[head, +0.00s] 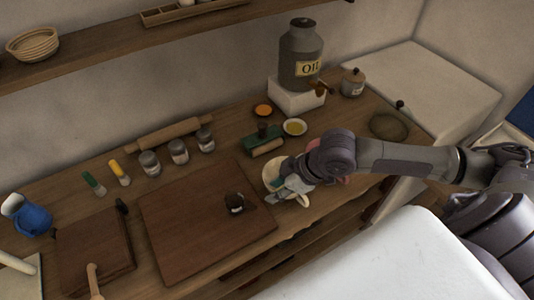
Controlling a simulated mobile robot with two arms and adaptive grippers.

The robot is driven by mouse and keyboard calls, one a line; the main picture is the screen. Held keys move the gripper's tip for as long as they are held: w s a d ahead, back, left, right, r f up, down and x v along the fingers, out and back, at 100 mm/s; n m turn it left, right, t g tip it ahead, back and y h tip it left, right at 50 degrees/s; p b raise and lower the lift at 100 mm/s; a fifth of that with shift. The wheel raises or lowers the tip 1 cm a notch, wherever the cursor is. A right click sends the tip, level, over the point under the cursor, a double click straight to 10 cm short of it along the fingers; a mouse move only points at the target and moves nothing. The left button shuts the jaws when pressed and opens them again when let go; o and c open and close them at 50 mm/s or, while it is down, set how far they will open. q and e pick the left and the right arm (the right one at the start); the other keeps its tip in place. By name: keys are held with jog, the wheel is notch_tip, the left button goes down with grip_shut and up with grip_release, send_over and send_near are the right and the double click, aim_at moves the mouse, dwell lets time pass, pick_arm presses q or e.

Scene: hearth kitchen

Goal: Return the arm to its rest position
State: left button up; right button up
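My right arm comes in from the right and reaches over the wooden counter (215,153). My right gripper (290,192) is at the counter's front, close to the right edge of the large cutting board. It is beside or over a cream cup or bowl (271,170), which it partly covers. Its fingers are small and overlap this pale thing, so I cannot tell whether they are open or shut, or whether they touch it. A reddish thing shows partly behind the wrist. My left gripper is not in view.
Behind my arm stand an oil can (301,50) on a white block (295,97) and a lidded pot (352,83). Several spice jars, a rolling pin (166,134) and a blue jug (30,217) are further left.

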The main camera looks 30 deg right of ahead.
jog(key=s+a+f+m, duration=0.1)
jog(key=s+a+f, duration=0.25)
jog(key=a, duration=0.35)
jog(key=s+d+f+m+g+h, duration=0.1)
jog(key=s+d+m+h, duration=0.15)
jog(key=s, duration=0.25)
jog(key=s+d+f+m+h, duration=0.2)
jog(key=s+d+m, duration=0.15)
jog(key=s, duration=0.25)
notch_tip(320, 180, down, 30)
jog(key=g+b, duration=0.1)
jog(key=b, duration=0.3)
jog(key=s+d+f+g+b, duration=0.1)
jog(key=s+d+f+b, duration=0.1)
jog(key=s+f, duration=1.5)
jog(key=shift+d+f+g, duration=0.25)
jog(key=shift+f+g, duration=0.05)
jog(key=shift+f, duration=0.35)
jog(key=shift+s, duration=0.15)
